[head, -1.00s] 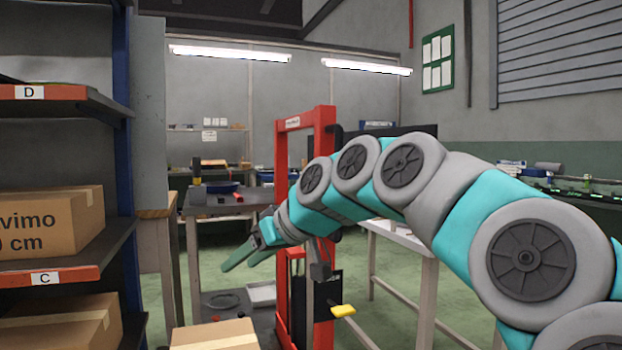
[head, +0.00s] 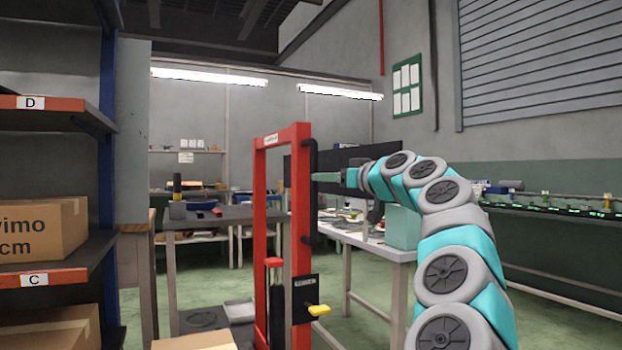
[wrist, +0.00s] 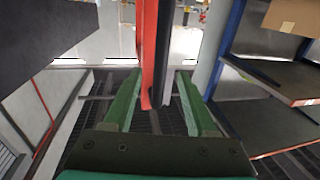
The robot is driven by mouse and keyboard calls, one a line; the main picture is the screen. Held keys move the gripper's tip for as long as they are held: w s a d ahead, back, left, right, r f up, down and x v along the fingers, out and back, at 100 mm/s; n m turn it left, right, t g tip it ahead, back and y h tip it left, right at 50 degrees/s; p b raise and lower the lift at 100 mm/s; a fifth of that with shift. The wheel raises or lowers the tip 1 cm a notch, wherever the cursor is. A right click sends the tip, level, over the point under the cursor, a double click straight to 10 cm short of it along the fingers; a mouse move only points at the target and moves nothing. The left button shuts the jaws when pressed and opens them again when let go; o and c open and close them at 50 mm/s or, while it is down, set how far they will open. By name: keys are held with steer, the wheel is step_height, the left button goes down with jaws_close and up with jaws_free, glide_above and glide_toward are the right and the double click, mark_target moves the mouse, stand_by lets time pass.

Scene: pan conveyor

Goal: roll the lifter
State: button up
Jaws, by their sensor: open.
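The lifter (head: 300,240) is a red upright frame with a black vertical handle (head: 311,205) on its right post. It has a black control plate with a yellow lever (head: 319,310). My gripper (head: 318,177) is raised level with the upper part of the handle and points left at it. In the wrist view my gripper (wrist: 160,73) has its two green fingers apart. The lifter's red post (wrist: 149,60) and the black handle (wrist: 176,65) appear between them in the picture. I cannot tell whether the fingers touch the handle.
A shelf rack (head: 60,262) with boxes stands at the left. A grey worktable (head: 235,213) is behind the lifter. A white table (head: 385,244) stands right of it, behind my arm. A cardboard box (head: 195,342) is low in front. Green floor shows between.

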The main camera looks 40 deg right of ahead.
steer(key=w+p, duration=0.1)
steer(key=w, duration=0.5)
steer(key=shift+w+p, duration=0.25)
steer(key=shift+p, duration=0.05)
steer(key=shift+d, duration=0.1)
steer(key=shift+c, duration=0.3)
jaws_close()
stand_by(1.0)
